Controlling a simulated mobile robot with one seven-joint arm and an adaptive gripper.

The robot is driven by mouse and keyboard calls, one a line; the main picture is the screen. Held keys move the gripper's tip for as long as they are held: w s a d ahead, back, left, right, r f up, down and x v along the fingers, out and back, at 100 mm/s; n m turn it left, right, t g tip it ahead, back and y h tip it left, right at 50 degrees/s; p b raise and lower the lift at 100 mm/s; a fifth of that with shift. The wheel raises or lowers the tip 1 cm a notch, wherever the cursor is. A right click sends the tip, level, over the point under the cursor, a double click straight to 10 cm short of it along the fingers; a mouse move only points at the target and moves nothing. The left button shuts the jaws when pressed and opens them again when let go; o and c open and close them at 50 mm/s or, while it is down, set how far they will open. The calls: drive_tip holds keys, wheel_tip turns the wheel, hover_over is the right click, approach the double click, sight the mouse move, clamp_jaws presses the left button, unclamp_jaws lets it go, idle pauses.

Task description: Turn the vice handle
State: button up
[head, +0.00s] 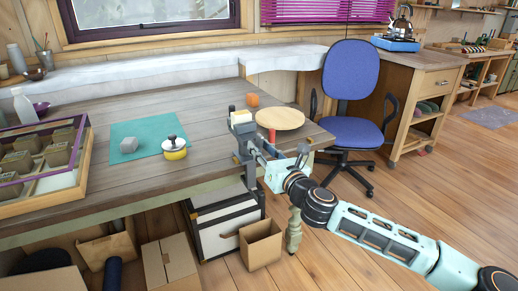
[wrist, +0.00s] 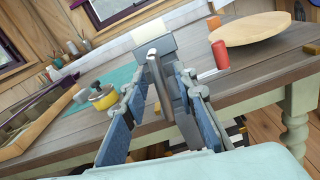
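The grey vice (head: 240,133) with a pale jaw block is fixed at the table's front edge; it also shows in the wrist view (wrist: 155,48). A red grip (head: 271,135) stands upright at its right side; in the wrist view this red grip (wrist: 220,55) sits beside a short pale bar (wrist: 208,74), seemingly the handle. My gripper (wrist: 160,90) is open, with its two blue-padded fingers spread and pointing at the vice. The vice's grey body shows between and beyond the fingers. The red grip is outside the fingers, to the right. I cannot tell whether the fingers touch the vice.
A blue chair (head: 350,95) stands right. Boxes (head: 262,244) are below the table.

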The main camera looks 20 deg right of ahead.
drive_tip(key=shift+w, duration=0.65)
drive_tip(key=shift+c, duration=0.4)
clamp_jaws()
drive_tip(key=shift+n, duration=0.3)
drive_tip(key=n, duration=0.1)
drive_tip(key=n+p, duration=0.1)
drive_tip(key=n, duration=0.1)
drive_tip(key=shift+a+n, duration=0.2)
drive_tip(key=shift+n, duration=0.1)
drive_tip(key=shift+a+n+p, duration=0.15)
drive_tip(key=shift+n+p, duration=0.3)
drive_tip(key=shift+n, duration=1.25)
drive_tip(key=shift+n, duration=0.4)
drive_tip(key=shift+a+f+n+p, duration=0.15)
drive_tip(key=shift+n+p, duration=0.15)
drive_tip(key=shift+n, duration=1.5)
